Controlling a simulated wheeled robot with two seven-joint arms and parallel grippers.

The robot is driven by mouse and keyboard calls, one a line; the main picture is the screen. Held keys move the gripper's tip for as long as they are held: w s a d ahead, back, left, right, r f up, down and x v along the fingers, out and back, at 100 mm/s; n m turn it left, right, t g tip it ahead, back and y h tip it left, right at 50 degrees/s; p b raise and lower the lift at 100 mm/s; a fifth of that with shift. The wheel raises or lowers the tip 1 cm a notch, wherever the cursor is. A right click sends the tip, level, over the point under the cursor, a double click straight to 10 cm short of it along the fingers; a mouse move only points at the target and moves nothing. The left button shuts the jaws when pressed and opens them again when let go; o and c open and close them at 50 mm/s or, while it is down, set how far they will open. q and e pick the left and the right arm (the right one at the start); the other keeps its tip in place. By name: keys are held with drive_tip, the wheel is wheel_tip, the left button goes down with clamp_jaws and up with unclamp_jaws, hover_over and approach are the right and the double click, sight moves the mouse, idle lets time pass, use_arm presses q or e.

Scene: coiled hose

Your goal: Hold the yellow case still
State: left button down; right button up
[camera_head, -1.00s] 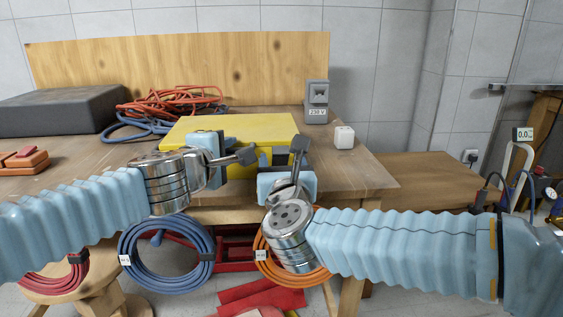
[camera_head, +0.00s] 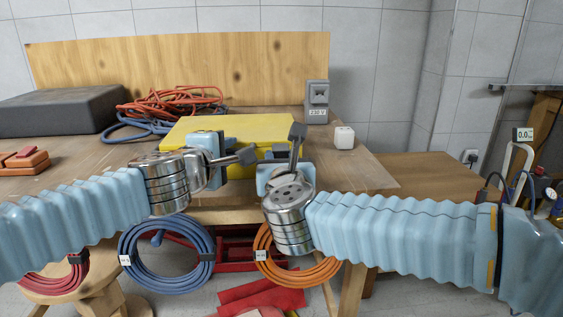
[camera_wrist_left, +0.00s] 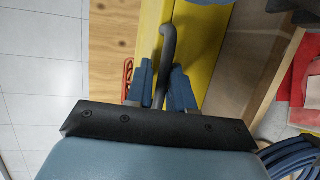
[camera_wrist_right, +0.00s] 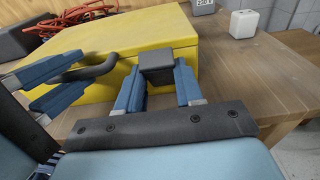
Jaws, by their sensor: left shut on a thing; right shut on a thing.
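The yellow case (camera_head: 240,130) lies flat with its lid down near the front edge of the workbench. My left gripper (camera_head: 226,150) is at the case's front and shut on its dark curved handle (camera_wrist_left: 168,48), which shows between the fingers in the left wrist view. My right gripper (camera_wrist_right: 157,84) is shut on a dark block (camera_wrist_right: 156,66) on the case's front, right of the handle. The yellow case also fills the middle of the right wrist view (camera_wrist_right: 145,35). In the head view my wrists and hands hide most of the case's front.
A red and blue hose tangle (camera_head: 165,105) lies behind left, beside a dark grey box (camera_head: 60,112). A 230 V socket box (camera_head: 317,100) and a white cube (camera_head: 344,138) stand to the right. Coiled blue (camera_head: 165,275) and orange hoses (camera_head: 330,270) hang below the bench front.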

sight(282, 150)
drive_tip(key=shift+w+d+r+g, duration=0.1)
drive_tip(key=shift+w+r+g, duration=0.1)
drive_tip(key=shift+g, duration=0.35)
drive_tip(key=shift+w+r+g, duration=0.1)
drive_tip(key=shift+w+g, duration=0.1)
drive_tip(key=shift+g, duration=0.35)
drive_tip(key=o, duration=1)
drive_tip(key=shift+o, duration=0.2)
drive_tip(key=r, duration=1)
drive_tip(key=shift+s, duration=0.2)
